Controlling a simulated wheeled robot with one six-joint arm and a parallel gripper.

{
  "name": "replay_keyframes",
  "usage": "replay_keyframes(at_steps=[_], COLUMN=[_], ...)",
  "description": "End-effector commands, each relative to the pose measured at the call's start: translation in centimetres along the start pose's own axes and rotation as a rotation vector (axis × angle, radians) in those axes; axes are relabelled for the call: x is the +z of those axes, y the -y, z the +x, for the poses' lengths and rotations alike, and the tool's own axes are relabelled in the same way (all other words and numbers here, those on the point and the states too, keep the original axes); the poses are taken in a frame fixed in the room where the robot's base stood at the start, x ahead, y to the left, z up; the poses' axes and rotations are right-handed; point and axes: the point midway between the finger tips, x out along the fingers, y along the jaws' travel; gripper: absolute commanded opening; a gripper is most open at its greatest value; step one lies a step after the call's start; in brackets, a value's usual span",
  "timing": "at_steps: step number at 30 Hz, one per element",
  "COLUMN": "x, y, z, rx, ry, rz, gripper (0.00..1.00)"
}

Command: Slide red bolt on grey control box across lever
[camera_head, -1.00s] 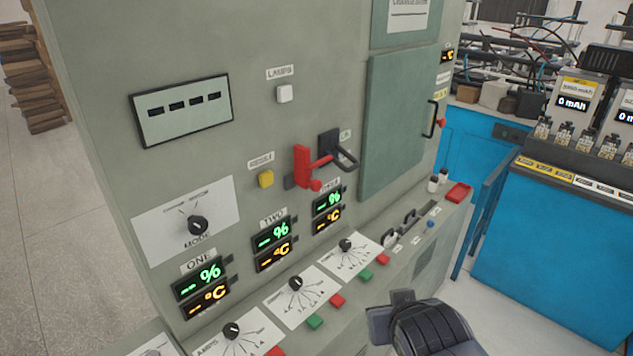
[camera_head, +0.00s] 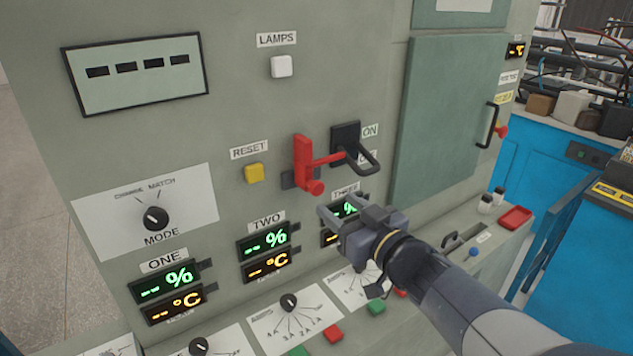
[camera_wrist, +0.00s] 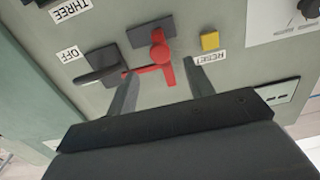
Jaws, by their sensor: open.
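The red bolt (camera_head: 303,165) is on the front of the grey control box (camera_head: 250,115), with a round red knob at its lower end. Its red rod reaches right to the black lever (camera_head: 362,157), which has a looped handle beside the ON label. The wrist view also shows the red bolt (camera_wrist: 160,56) and the black lever (camera_wrist: 100,66). My gripper (camera_head: 325,204) is open and empty, just below and right of the red knob. In the wrist view its two fingers (camera_wrist: 163,80) point toward the panel, with the red rod seen between them. Contact cannot be told.
A yellow RESET button (camera_head: 254,173) is left of the bolt and a white LAMPS button (camera_head: 281,67) above. Displays and dials cover the lower panel. A green door (camera_head: 445,120) with a black handle is to the right. A red tray (camera_head: 515,218) sits on the ledge.

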Motion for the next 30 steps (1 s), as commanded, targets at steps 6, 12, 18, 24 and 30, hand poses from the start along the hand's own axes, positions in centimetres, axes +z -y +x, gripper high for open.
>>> replay_keyframes(at_steps=[6,12,18,24,30], x=[0.0,0.0,0.0,0.0,0.0], y=[0.1,0.1,0.0,0.0,0.0], z=[3.7,7.1,9.3,10.0,10.0], rx=[-0.003,-0.001,0.001,0.003,0.003], ry=[0.002,0.003,0.001,0.001,0.001], rz=[0.001,0.001,-0.001,0.000,-0.001], gripper=[0.50,0.50,0.50,0.50,0.50])
